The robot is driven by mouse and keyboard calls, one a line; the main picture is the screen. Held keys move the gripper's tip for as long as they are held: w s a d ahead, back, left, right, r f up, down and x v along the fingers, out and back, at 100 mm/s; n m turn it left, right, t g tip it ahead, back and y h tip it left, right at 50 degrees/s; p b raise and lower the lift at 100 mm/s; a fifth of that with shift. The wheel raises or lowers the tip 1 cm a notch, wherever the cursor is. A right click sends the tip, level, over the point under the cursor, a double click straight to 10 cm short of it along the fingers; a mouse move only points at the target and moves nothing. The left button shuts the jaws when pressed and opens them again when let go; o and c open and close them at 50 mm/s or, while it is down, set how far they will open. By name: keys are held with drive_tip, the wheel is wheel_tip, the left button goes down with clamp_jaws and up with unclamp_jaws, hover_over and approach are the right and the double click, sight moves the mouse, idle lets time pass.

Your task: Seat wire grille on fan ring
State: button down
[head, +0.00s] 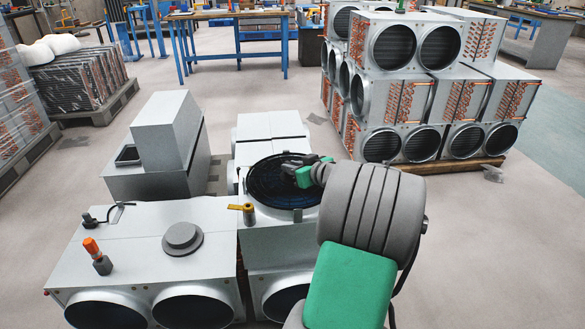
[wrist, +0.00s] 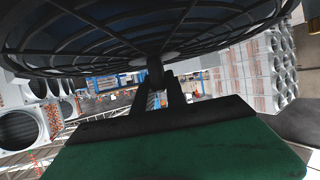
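The wire grille (head: 262,187) is a dark, round, blue-black guard over the top of the upright metal unit at centre in the head view. In the wrist view the grille (wrist: 95,38) fills the upper part, with ribs and rings running to a hub. My gripper (head: 290,170) is over the middle of the grille. In the wrist view my gripper's dark fingers (wrist: 156,84) close on a short dark stub at the grille's hub. The fan ring is mostly hidden under the grille, and I cannot tell whether the two touch.
The left unit's top carries an orange-handled tool (head: 97,256) and a round grey cap (head: 183,238). A tall grey box (head: 168,131) stands behind. Stacked fan units (head: 425,90) stand at right, with open floor between.

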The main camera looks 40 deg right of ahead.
drive_tip(key=c, duration=1.3)
unclamp_jaws()
drive_tip(key=shift+o, duration=0.6)
drive_tip(key=o, duration=0.3)
drive_tip(key=shift+o, duration=0.6)
drive_tip(key=o, duration=0.7)
drive_tip(key=shift+o, duration=0.3)
